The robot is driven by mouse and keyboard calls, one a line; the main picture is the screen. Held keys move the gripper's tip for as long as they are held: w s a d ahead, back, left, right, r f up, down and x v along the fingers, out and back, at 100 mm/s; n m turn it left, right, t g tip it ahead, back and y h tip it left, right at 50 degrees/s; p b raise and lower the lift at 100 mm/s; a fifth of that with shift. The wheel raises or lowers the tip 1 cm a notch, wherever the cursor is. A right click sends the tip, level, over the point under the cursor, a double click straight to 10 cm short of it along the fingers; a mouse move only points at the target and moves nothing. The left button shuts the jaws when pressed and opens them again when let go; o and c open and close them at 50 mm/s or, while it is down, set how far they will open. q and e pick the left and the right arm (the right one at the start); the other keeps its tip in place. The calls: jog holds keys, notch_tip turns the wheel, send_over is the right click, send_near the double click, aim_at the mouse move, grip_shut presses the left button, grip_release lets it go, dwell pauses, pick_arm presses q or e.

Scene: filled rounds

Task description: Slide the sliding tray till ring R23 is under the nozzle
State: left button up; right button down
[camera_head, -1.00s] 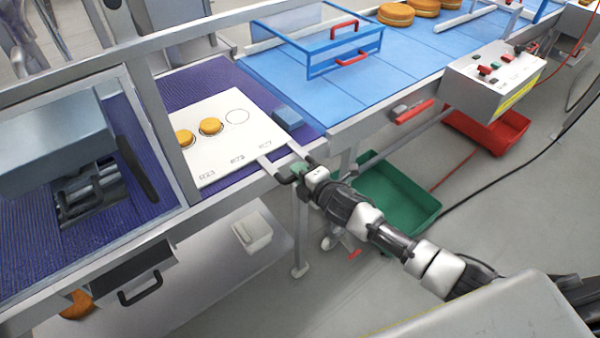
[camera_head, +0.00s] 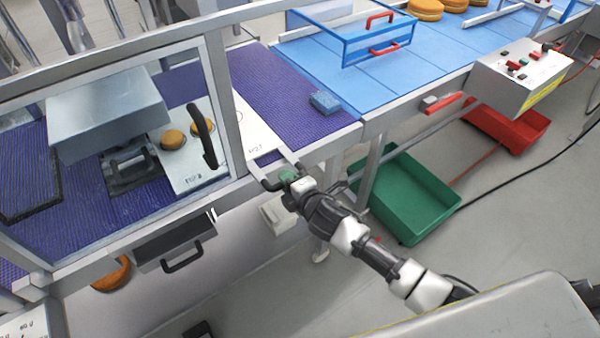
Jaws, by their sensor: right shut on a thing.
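The white sliding tray (camera_head: 262,132) lies on the purple ribbed belt, partly behind the clear guard and its post. The ring labels are too small to read surely. The empty ring is hidden, apparently by the post. The tray's left end is beside a dark fixture (camera_head: 132,168) under a grey housing (camera_head: 105,112). I cannot make out the nozzle tip. My right gripper (camera_head: 284,178) is shut on the tray's handle at the front rail. My left gripper is not in view.
A blue block (camera_head: 324,102) lies on the purple belt right of the tray. A blue-framed guard (camera_head: 378,42) spans the blue conveyor (camera_head: 330,72). Below are a green bin (camera_head: 408,195) and a red bin (camera_head: 508,128).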

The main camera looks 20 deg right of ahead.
aim_at(270, 188)
jog(key=a, duration=0.1)
jog(key=s+a, duration=0.1)
jog(key=a, duration=0.2)
jog(key=shift+s+a, duration=0.35)
pick_arm(q)
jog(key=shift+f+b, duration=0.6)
jog(key=shift+b, duration=0.05)
pick_arm(e)
jog(key=s+a, duration=0.2)
jog(key=a, duration=0.4)
jog(key=shift+s, duration=0.15)
jog(key=shift+a, duration=0.1)
jog(key=c, duration=1.1)
grip_release()
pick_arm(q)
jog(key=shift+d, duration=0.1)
pick_arm(e)
jog(key=shift+o, duration=0.2)
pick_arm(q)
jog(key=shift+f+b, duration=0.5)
pick_arm(e)
jog(key=v, duration=1.1)
jog(key=shift+f, duration=0.1)
